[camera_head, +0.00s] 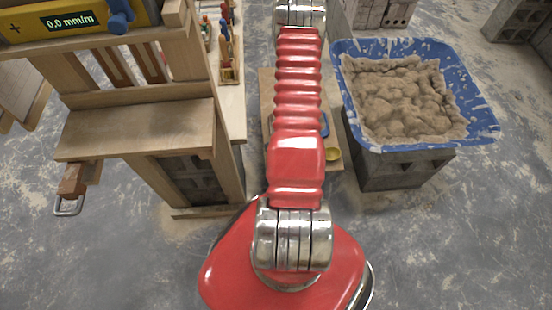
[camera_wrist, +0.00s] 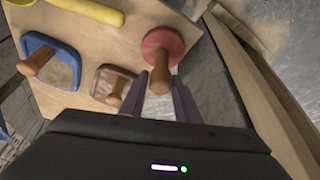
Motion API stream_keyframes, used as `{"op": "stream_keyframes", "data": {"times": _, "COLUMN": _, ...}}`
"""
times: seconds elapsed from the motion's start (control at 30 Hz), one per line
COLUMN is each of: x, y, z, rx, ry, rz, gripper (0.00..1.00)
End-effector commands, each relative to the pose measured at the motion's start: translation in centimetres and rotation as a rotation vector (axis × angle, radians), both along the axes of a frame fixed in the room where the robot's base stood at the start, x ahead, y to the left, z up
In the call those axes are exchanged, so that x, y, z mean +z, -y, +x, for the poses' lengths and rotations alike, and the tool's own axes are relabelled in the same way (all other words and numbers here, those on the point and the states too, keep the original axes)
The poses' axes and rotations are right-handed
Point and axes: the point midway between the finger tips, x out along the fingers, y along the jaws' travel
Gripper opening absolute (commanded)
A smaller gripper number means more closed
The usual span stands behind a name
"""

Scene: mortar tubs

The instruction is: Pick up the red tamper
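The red tamper (camera_wrist: 163,39), a round red disc with a wooden handle, is on a wooden board in the wrist view. Its handle points toward the camera. My gripper (camera_wrist: 159,80) has its two dark fingers apart, one on each side of the handle's near end. The fingers look open, with no clear contact on the handle. In the head view my red arm hides the red tamper and my gripper.
Left of the red tamper are a brown tamper (camera_wrist: 114,87), a blue-rimmed tamper (camera_wrist: 70,50) and a yellow tool (camera_wrist: 92,10). The wooden board (camera_head: 335,163) lies between a wooden bench (camera_head: 140,130) and a blue tub (camera_head: 478,112) of mortar on blocks.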

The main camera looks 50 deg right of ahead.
Motion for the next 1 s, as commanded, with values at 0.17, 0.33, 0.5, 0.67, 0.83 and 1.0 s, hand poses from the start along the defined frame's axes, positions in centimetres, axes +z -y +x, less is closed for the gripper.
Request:
{"op": "stream_keyframes", "data": {"times": 0.17, "x": 0.0, "y": 0.0, "z": 0.0, "rx": 0.0, "ry": 0.0, "rz": 0.0, "gripper": 0.16}}
{"op": "stream_keyframes", "data": {"times": 0.33, "x": 0.0, "y": 0.0, "z": 0.01, "rx": 0.0, "ry": 0.0, "rz": 0.0, "gripper": 0.04}}
{"op": "stream_keyframes", "data": {"times": 0.5, "x": 0.0, "y": 0.0, "z": 0.01, "rx": 0.0, "ry": 0.0, "rz": 0.0, "gripper": 0.0}}
{"op": "stream_keyframes", "data": {"times": 0.67, "x": 0.01, "y": -0.01, "z": 0.03, "rx": 0.0, "ry": 0.0, "rz": 0.0, "gripper": 0.0}}
{"op": "stream_keyframes", "data": {"times": 0.83, "x": 0.02, "y": 0.02, "z": 0.05, "rx": 0.001, "ry": 0.001, "rz": -0.001, "gripper": 0.0}}
{"op": "stream_keyframes", "data": {"times": 1.0, "x": 0.15, "y": 0.01, "z": 0.07, "rx": 0.001, "ry": 0.001, "rz": -0.001, "gripper": 0.0}}
